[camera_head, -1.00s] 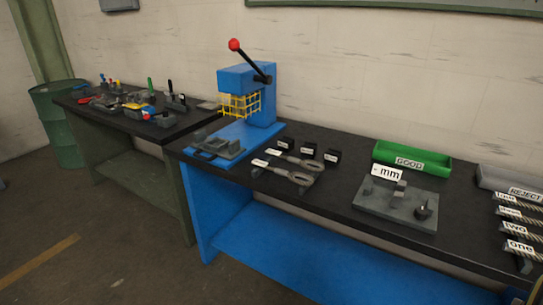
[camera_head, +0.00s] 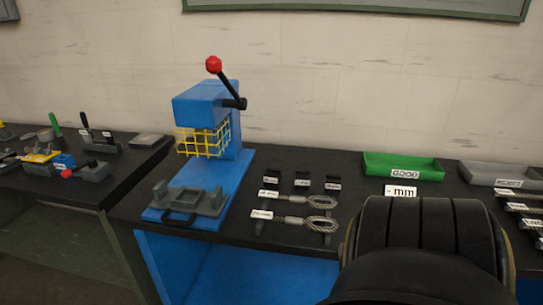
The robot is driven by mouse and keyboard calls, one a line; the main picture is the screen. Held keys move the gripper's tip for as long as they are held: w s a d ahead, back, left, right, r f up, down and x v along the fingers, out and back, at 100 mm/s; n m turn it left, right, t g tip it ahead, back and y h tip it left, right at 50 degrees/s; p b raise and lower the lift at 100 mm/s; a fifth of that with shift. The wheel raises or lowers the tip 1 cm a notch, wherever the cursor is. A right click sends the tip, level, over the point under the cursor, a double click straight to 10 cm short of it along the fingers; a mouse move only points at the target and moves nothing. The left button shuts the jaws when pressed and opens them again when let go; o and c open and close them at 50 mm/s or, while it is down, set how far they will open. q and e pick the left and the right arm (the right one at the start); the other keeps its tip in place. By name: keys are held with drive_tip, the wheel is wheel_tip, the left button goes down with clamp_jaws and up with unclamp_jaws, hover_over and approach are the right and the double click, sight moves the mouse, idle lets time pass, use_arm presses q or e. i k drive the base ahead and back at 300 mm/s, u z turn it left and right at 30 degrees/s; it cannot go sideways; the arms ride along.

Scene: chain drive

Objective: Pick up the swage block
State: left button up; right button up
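Three small black blocks with white labels stand in a row on the dark bench: a left one (camera_head: 271,181), a middle one (camera_head: 302,181) and a right one (camera_head: 333,184). Their labels are too small to read, and I cannot tell which one, if any, is the swage block. A grey slotted fixture (camera_head: 209,202) with a dark handle sits on the base of the blue press (camera_head: 205,107). A large black part of my own arm fills the bottom right. Neither gripper's fingers show.
Two looped cables (camera_head: 320,201) with labels lie in front of the black blocks. A green GOOD tray (camera_head: 420,164) and a grey reject tray (camera_head: 500,170) stand at the back right. A yellow guard (camera_head: 205,140) fronts the press. My arm hides the front right of the bench.

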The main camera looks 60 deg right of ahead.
sight(303, 179)
drive_tip(key=z, duration=0.75)
drive_tip(key=i, duration=1.05)
drive_tip(key=z, duration=1.35)
drive_tip(key=i, duration=0.2)
drive_tip(key=z, duration=0.2)
